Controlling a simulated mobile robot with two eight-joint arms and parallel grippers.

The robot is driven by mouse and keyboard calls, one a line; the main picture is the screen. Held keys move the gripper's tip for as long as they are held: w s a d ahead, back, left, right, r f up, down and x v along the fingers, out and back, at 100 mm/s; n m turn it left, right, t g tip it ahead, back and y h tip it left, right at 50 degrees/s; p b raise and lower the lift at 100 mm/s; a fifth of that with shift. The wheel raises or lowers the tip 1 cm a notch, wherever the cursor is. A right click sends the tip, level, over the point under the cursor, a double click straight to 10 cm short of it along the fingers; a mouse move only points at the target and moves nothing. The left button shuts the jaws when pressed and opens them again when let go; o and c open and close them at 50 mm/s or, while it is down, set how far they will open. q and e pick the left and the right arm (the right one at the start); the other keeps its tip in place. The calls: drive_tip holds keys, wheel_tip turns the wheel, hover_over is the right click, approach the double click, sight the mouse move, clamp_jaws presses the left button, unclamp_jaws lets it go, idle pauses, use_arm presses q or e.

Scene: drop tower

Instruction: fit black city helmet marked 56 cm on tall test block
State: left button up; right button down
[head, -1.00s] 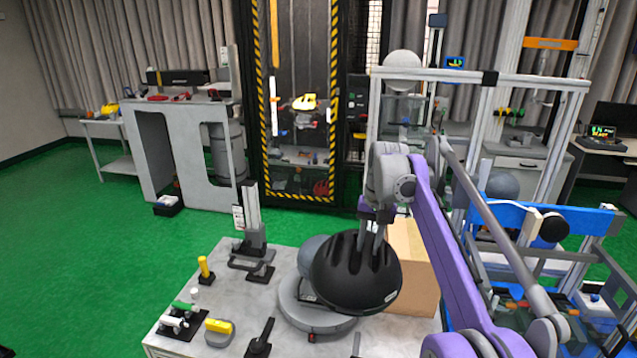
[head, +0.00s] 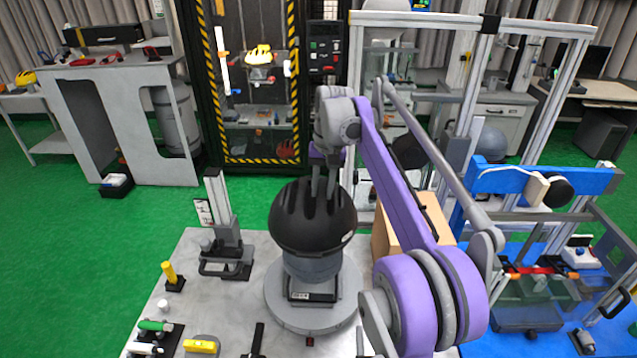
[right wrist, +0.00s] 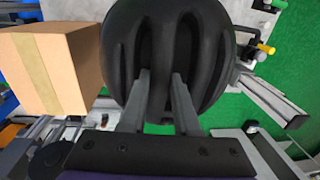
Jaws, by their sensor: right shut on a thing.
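The black helmet (head: 312,216) is in the middle of the head view, roughly upright, over the grey test block (head: 313,266) on its round base (head: 290,312). The block's lower part shows below the helmet's rim; I cannot tell whether the helmet is fully seated. My right gripper (head: 324,192) comes down from above and is shut on the helmet's vented shell. In the right wrist view the helmet (right wrist: 205,60) fills the top middle, with both fingers at its vents. No size mark can be read. My left gripper is not in view.
A cardboard box (head: 433,216) stands close right of the helmet. A measuring stand (head: 228,240) is to the left on the grey table (head: 190,290), with small yellow, green and white tools at the front left. A blue-framed rig (head: 590,182) is at the right.

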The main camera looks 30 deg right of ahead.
drive_tip(key=shift+f, duration=0.4)
wheel_tip(320, 180, down, 8)
drive_tip(key=shift+b, duration=1)
drive_tip(key=shift+w+f+b, duration=0.1)
drive_tip(key=shift+f+b, duration=0.7)
drive_tip(key=shift+f, duration=1.15)
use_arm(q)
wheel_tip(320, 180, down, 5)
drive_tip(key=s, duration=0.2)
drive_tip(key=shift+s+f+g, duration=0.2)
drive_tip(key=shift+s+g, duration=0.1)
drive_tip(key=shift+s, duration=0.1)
use_arm(e)
drive_tip(key=shift+a+f, duration=0.15)
drive_tip(key=c, duration=0.6)
unclamp_jaws()
drive_tip(key=shift+s, duration=0.25)
drive_tip(key=c, duration=0.3)
drive_tip(key=shift+w+a, duration=0.1)
